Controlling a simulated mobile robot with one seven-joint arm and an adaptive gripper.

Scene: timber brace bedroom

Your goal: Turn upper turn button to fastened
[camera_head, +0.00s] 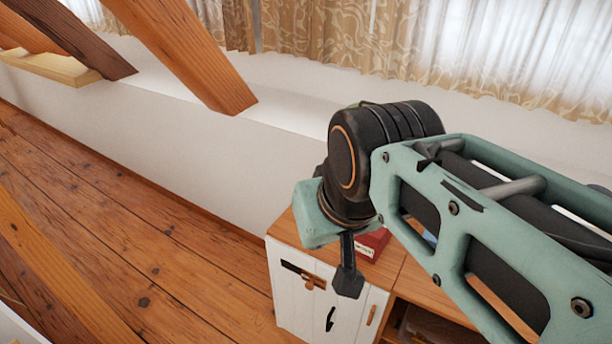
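The white cabinet (290,305) stands at the lower middle with a wooden top. High on its front is a small brown wooden turn button (309,282) beside a dark slanted strip (296,268). Which way the button is turned is too small to tell surely. My gripper (347,284) hangs in front of the cabinet's upper front, pointing down, to the right of the button in the picture and seemingly apart from it. Its fingers overlap from this angle, so their opening is hidden. Nothing is seen held in it.
A black handle (330,319) and another wooden piece (372,315) are on the cabinet front. A red box (372,243) lies on top, partly behind my arm. Slanted timber braces (185,50) stand at the upper left. The plank floor (140,240) left of the cabinet is clear.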

